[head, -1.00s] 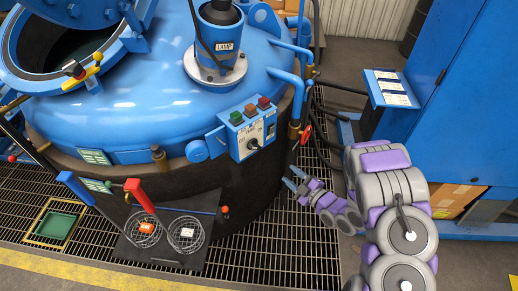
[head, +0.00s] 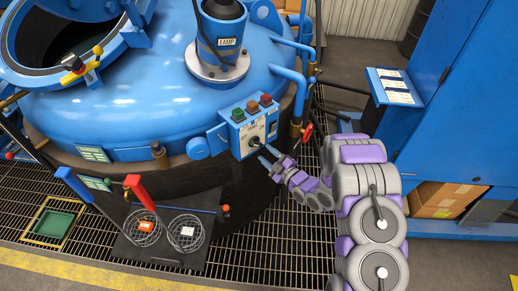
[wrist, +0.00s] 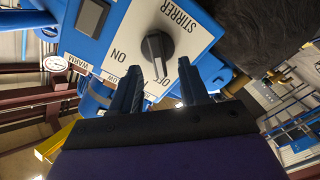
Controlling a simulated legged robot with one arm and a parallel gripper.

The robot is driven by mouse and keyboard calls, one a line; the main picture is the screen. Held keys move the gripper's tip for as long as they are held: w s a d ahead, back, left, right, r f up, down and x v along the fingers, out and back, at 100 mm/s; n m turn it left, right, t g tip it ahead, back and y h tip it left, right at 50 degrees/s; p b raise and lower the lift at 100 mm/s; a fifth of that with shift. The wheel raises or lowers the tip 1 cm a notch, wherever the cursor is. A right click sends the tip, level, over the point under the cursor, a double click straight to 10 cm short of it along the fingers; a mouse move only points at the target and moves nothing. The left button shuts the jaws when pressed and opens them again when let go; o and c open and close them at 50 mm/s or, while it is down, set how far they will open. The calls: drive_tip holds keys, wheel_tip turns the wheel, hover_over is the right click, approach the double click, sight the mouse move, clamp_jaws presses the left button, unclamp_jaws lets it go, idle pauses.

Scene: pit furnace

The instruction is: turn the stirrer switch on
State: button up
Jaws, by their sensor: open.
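The stirrer switch is a dark rotary knob on the white face of a blue control box (head: 250,128). In the wrist view the knob (wrist: 157,46) sits under the upside-down word STIRRER, with ON to its left and OFF to its lower right. Its pointer bar points down in the picture, closer to OFF than to ON. My gripper (head: 266,155) is just in front of the box, at its lower right. In the wrist view my open gripper (wrist: 161,90) has one finger on each side below the knob's bar. The fingers look empty; contact is not clear.
A blue furnace lid (head: 130,115) lies left, pipes and a red valve wheel (head: 307,132) right. Wire baskets (head: 186,233) stand below. A blue cabinet (head: 455,110) is at the right. Grating floor is free below my arm.

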sight(259, 147)
drive_tip(key=x, duration=0.4)
drive_tip(key=shift+w+b, duration=0.25)
drive_tip(key=shift+b, duration=0.15)
drive_tip(key=shift+w+a, duration=0.25)
drive_tip(key=shift+a, duration=0.05)
drive_tip(key=shift+c, duration=0.2)
clamp_jaws()
